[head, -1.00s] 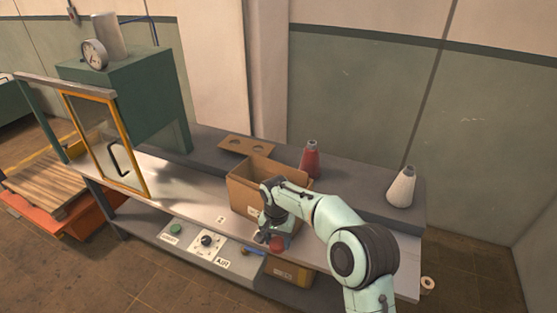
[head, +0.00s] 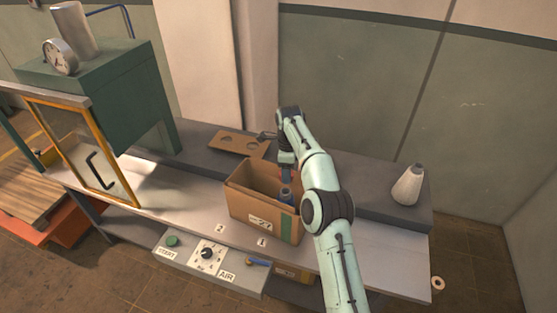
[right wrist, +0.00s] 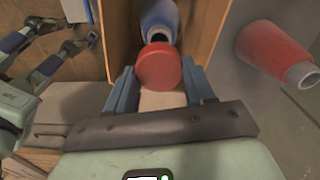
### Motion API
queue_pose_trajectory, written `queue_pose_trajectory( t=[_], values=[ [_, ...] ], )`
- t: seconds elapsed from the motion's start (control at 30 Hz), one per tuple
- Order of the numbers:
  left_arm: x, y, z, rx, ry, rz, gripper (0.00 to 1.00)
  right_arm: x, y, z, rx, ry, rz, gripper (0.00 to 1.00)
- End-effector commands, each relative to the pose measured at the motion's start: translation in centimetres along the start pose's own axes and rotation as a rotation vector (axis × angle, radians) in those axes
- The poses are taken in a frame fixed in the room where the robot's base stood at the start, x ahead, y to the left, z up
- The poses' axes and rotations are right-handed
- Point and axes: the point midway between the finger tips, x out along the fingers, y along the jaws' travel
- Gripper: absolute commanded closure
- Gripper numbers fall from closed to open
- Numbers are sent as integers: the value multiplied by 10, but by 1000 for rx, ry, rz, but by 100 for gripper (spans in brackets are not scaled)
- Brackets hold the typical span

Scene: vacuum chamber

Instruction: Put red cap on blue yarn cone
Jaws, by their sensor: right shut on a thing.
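The red cap (right wrist: 159,64) is between the two blue fingers of my right gripper (right wrist: 160,74), which is shut on it. In the head view my right gripper (head: 288,168) points down over the right part of an open cardboard box (head: 248,206). The blue yarn cone (head: 286,197) stands inside that box, its lower part hidden by the box wall. In the right wrist view the blue cone (right wrist: 160,16) is just beyond the cap, which overlaps its near end. I cannot tell whether they touch.
A red yarn cone (right wrist: 270,48) stands outside the box, hidden behind my arm in the head view. A white cone (head: 408,187) stands at the right on the grey shelf. The bench left of the box is clear.

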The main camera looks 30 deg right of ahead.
Motion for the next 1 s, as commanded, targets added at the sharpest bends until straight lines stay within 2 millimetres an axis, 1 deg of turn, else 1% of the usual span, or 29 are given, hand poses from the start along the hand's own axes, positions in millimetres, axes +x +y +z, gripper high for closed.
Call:
queue_pose_trajectory(
  t=[0.47, 0.67, 1.0],
  values=[
    [0, -1, 1, -1, -2, -1, 0, 1, 0, 1, 1, 1, 1, 75],
    [4, -3, 5, -2, -6, -2, 0, 16, 0, 0, 1, 2, 1, 75],
    [10, -8, 12, -5, -14, -5, 0, 47, 0, 1, 1, 1, 2, 75]
  ],
)
